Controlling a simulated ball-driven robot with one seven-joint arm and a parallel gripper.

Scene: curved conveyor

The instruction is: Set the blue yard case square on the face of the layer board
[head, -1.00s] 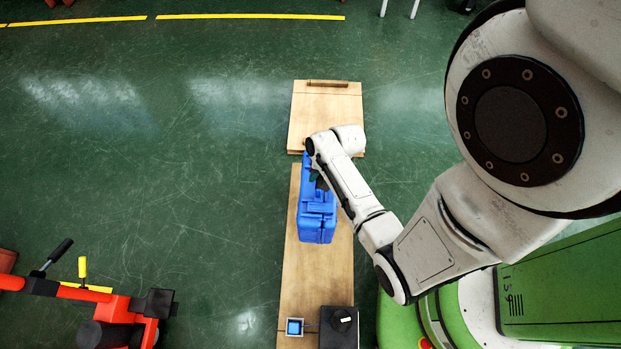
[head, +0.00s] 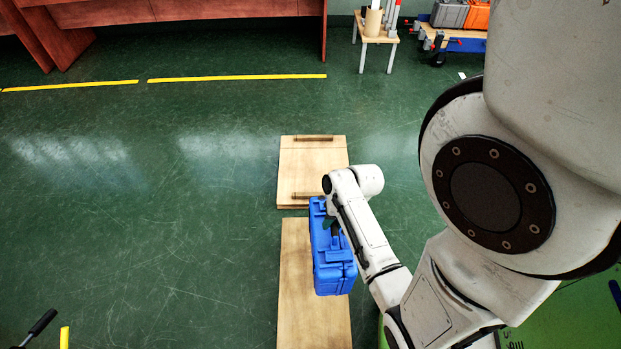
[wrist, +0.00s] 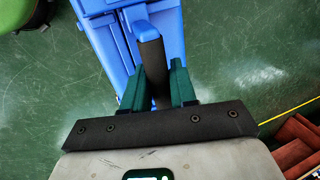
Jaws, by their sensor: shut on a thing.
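The blue yard case (head: 333,272) hangs from my gripper (head: 333,226) in the head view, over the far right part of a long wooden surface. In the wrist view my gripper (wrist: 170,88) is shut on the dark handle of the blue case (wrist: 113,45). The layer board (head: 312,165) is a pale wooden square beyond the case, with a dark strip near its far edge and another near its near edge. The case is near the board's close edge, not over its middle. My arm hides part of the case's right side.
The long wooden surface (head: 305,315) runs toward me below the case. Green floor lies open to the left. A small table (head: 376,33) and a cart with cases (head: 455,40) stand at the back. A yellow handle (head: 64,337) shows at lower left.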

